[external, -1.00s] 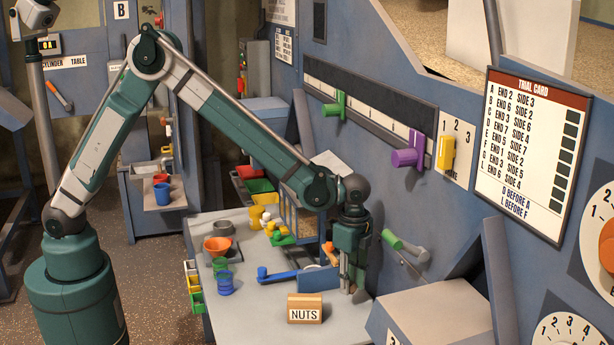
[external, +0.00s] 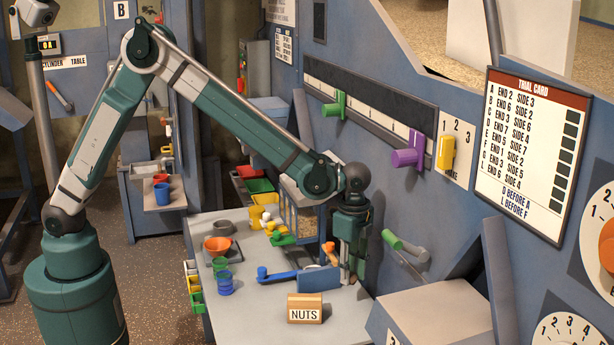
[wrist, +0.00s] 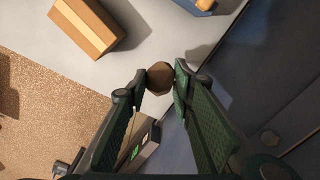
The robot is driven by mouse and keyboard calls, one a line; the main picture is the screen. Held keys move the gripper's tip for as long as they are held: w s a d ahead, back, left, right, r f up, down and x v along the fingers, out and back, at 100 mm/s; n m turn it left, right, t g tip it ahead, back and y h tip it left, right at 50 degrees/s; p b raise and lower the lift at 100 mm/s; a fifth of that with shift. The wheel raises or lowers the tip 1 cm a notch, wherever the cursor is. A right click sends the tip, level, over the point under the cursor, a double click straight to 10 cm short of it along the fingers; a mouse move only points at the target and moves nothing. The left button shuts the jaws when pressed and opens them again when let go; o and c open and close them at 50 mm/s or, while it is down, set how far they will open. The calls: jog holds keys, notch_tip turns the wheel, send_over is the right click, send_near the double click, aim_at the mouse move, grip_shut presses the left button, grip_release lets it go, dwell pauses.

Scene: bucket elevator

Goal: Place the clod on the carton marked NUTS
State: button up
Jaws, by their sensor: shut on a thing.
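The clod (wrist: 160,77) is a small brown, rounded lump between my fingertips in the wrist view. My gripper (external: 353,280) is shut on it and holds it over the right part of the grey table, near the blue wall. The fingertips also show in the wrist view (wrist: 162,82). In the external view the clod is hard to make out between the fingers. The carton marked NUTS (external: 304,308) is a tan box near the table's front edge, left of and nearer the camera than my gripper. It also shows at the upper left of the wrist view (wrist: 87,27), apart from the clod.
A blue block (external: 318,278) with a blue-handled part stands just left of my gripper. Coloured cups and bins (external: 222,265) stand on the left of the table. A green-handled crank (external: 400,244) juts from the wall at right. The table around the carton is clear.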

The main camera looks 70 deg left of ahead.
jog(key=s+r+m+p, duration=0.1)
jog(key=s+r+p, duration=0.5)
jog(key=s, duration=0.8)
jog(key=shift+r+p, duration=0.4)
jog(key=shift+r, duration=0.25)
send_over(305, 300)
jog(key=shift+a+f, duration=0.1)
jog(key=shift+f, duration=3.05)
jog(key=shift+f+b, duration=0.35)
jog(key=shift+f, duration=1.5)
jog(key=shift+f, duration=0.25)
jog(key=o, duration=0.9)
jog(key=shift+r, duration=0.1)
